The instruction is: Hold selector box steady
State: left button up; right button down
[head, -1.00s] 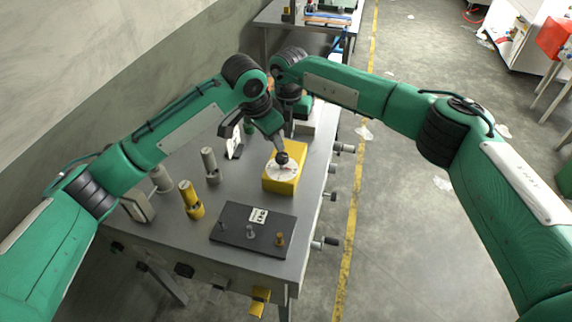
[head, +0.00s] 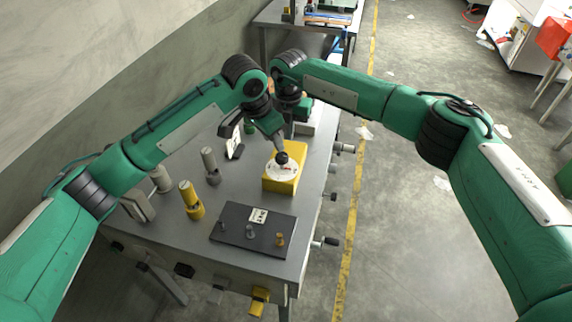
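The selector box (head: 290,182) is yellow, with a white dial (head: 275,173) and a dark round knob (head: 282,158) on top. It sits upright near the right edge of the grey workbench. My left gripper (head: 262,124) hangs above and behind the box; a grey finger-like part slants down to the knob and appears to meet it, but contact is unclear. Its opening cannot be judged. My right arm reaches in above the far side of the box. Its gripper is hidden behind the wrists.
A dark plate (head: 236,236) with small pegs lies in front of the box on the workbench (head: 200,242). A yellow post (head: 190,200) and grey posts (head: 210,165) stand left. Handles stick out from the bench's right side. The floor to the right is mostly clear.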

aim_at(288, 144)
jog(key=shift+f, duration=0.65)
jog(key=shift+f, duration=0.45)
jog(key=shift+f, duration=0.6)
jog(key=shift+f, duration=0.25)
jog(key=shift+f, duration=0.65)
